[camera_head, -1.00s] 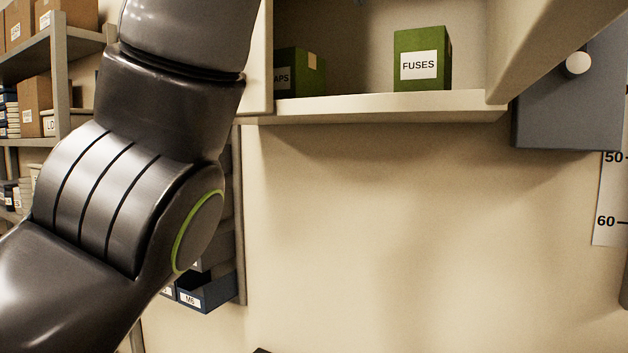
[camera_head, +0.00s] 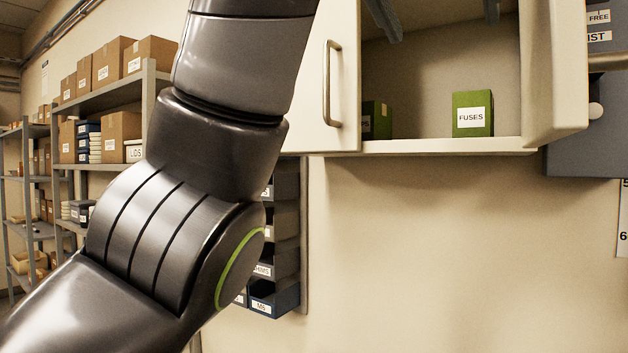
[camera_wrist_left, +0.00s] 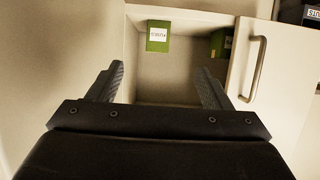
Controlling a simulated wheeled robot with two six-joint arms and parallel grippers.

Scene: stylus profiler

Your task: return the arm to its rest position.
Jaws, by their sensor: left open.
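My left arm (camera_head: 180,230) fills the left of the head view and rises past the top edge. My left gripper's fingertips (camera_head: 438,14) hang in at the top edge, in front of the open wall cabinet. In the left wrist view my left gripper (camera_wrist_left: 158,80) is open, with nothing between its fingers. A green box labelled FUSES (camera_head: 472,114) stands on the cabinet floor; it also shows beyond the fingers in the left wrist view (camera_wrist_left: 158,36). My right gripper is not in view.
The cabinet's left door (camera_head: 345,90) has a bar handle (camera_head: 331,84); its right door (camera_head: 557,70) is swung outward. A second green box (camera_head: 378,120) is partly hidden inside. Shelves with cartons (camera_head: 118,62) stand at left. The wall below the cabinet (camera_head: 430,250) is clear.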

